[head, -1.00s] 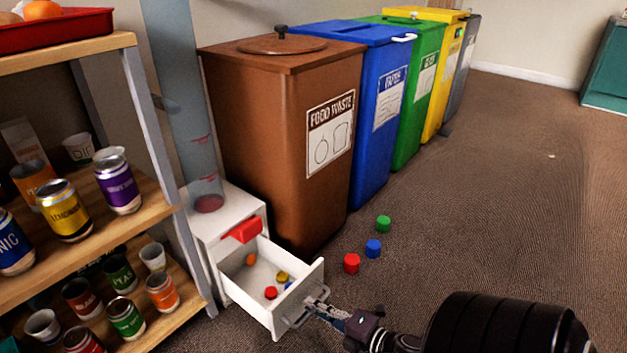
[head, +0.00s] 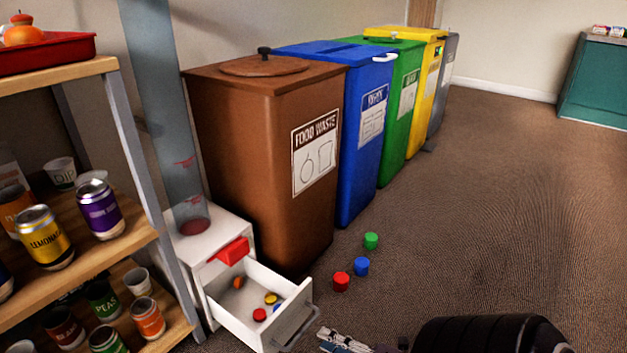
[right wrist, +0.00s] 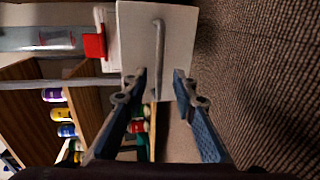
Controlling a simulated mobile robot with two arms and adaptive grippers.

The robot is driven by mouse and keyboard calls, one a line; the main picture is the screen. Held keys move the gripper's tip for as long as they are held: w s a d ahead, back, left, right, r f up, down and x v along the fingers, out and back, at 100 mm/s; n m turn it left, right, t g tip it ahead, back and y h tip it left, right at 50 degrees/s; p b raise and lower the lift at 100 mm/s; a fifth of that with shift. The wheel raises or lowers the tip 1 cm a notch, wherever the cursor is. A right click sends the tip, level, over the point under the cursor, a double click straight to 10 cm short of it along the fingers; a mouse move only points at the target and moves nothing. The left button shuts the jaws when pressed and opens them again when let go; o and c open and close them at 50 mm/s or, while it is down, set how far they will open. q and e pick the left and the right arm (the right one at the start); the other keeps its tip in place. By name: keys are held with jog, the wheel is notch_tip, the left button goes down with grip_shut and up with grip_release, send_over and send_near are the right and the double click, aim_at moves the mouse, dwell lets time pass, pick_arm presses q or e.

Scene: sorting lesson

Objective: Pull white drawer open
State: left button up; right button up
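The white drawer (head: 243,321) is pulled out of a small white cabinet (head: 187,249) and holds several small coloured caps. Its grey bar handle (head: 300,333) is on the front panel. My right gripper (head: 324,335) is just right of the handle, apart from it. In the right wrist view, its two fingers (right wrist: 160,76) are spread, with the drawer's front panel and handle (right wrist: 158,55) ahead of them and nothing held. My left gripper is not in view.
A red block (head: 232,251) sits on the cabinet front above the drawer. Red (head: 341,281), blue (head: 361,266) and green (head: 371,241) caps lie on the carpet to the right. A brown food waste bin (head: 262,170) stands behind; a can shelf (head: 90,262) is at left.

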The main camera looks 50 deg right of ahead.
jog(key=shift+v, duration=1.9)
